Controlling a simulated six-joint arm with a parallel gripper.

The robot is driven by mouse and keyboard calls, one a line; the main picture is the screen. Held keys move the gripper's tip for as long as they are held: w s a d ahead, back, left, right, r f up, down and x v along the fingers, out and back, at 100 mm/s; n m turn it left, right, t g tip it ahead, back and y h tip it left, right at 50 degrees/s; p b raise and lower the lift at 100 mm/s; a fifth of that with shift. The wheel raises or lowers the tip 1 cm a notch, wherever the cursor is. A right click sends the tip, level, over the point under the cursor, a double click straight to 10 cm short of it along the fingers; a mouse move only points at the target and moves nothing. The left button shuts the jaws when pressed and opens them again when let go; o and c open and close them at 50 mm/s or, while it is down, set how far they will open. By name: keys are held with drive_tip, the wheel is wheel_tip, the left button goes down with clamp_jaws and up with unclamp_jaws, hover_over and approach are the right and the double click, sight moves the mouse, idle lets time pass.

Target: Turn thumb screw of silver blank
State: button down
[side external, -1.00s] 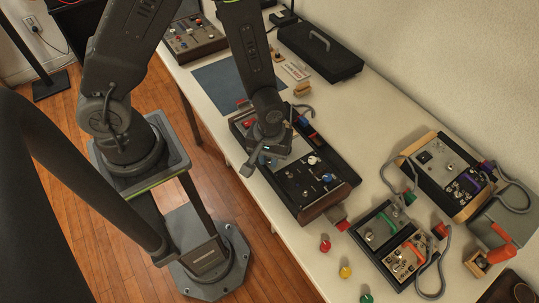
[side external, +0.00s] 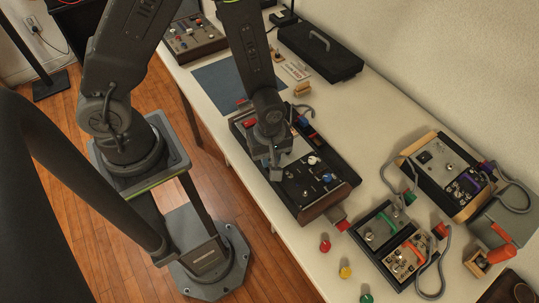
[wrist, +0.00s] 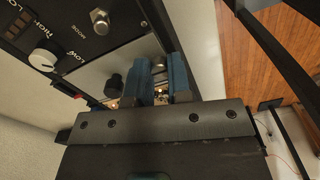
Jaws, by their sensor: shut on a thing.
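In the wrist view, the silver blank (wrist: 122,66) is a plain bright plate set in the console beside a black panel. A dark thumb screw (wrist: 112,86) stands on it, left of the fingers. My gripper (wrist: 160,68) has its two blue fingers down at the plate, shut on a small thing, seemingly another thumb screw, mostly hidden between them. In the side external view, my gripper (side external: 277,153) is low over the console (side external: 316,205), a dark box with a wooden end.
The black panel bears a white knob (wrist: 43,60) and a metal knob (wrist: 99,19) close to my gripper. A smaller device (side external: 372,222) with cables stands right of the console. Red (side external: 325,246) and yellow (side external: 345,272) buttons lie on the table in front.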

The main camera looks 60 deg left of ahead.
idle(0.4)
drive_tip(key=c, duration=1)
unclamp_jaws()
drive_tip(key=shift+c, duration=0.2)
wheel_tip(320, 180, up, 14)
drive_tip(key=s+a+r+m+t, duration=0.2)
drive_tip(key=s+a+r+m, duration=0.1)
drive_tip(key=r+m, duration=0.4)
drive_tip(key=s+a+r+m+t, duration=0.3)
drive_tip(key=r+m, duration=0.5)
drive_tip(key=r, duration=0.1)
drive_tip(key=shift+s+a+r+t, duration=0.25)
drive_tip(key=shift+s+a+t, duration=0.05)
drive_tip(key=shift+a, duration=0.1)
